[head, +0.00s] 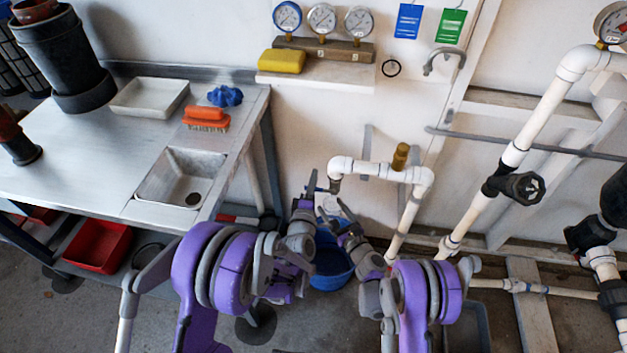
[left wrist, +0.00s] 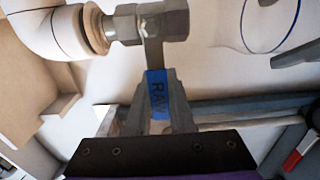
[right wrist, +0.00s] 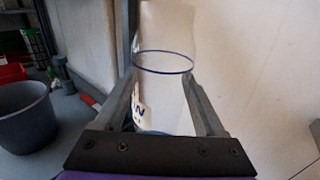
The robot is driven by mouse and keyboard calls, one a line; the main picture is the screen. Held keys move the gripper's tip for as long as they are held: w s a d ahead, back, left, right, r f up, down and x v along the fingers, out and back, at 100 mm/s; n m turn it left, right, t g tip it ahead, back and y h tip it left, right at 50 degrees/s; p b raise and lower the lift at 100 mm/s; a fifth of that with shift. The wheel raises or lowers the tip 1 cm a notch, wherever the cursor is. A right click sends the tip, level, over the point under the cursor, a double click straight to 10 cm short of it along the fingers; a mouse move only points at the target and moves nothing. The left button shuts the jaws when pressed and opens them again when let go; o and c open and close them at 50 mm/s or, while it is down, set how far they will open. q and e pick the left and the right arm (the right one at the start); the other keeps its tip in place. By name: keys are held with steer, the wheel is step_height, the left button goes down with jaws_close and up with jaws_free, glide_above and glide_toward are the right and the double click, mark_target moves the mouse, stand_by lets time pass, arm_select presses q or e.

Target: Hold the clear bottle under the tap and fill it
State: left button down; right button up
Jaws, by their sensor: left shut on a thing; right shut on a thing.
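The tap is a grey valve on the white pipe (head: 335,181), its metal body (left wrist: 150,22) close up in the left wrist view. The clear bottle (right wrist: 165,90) has a blue rim and some dark lettering. My right gripper (right wrist: 163,100) is shut around its sides, and it appears upright. In the head view the bottle (head: 329,203) is small, just below the tap outlet. Its blue rim also shows in the left wrist view (left wrist: 265,51). I cannot tell the water level.
A blue bucket (head: 332,270) stands on the floor below the grippers. A steel bench with a sink (head: 181,178) is at the left. White pipes with a black valve (head: 515,187) stand at the right. Gauges (head: 321,20) sit on the wall.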

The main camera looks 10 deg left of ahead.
mark_target(317, 188)
arm_select(q)
steer(key=shift+f, duration=0.1)
steer(key=shift+d+f+n, duration=0.15)
steer(key=shift+f+n, duration=0.35)
steer(key=shift+n, duration=0.55)
steer(key=shift+d+f+n, duration=0.2)
steer(key=shift+f+n, duration=0.3)
steer(key=shift+n, duration=0.5)
steer(key=shift+d+f+n, duration=0.15)
steer(key=shift+f+n, duration=0.35)
steer(key=shift+n, duration=0.55)
steer(key=c, duration=0.8)
jaws_free()
steer(key=shift+s, duration=3.75)
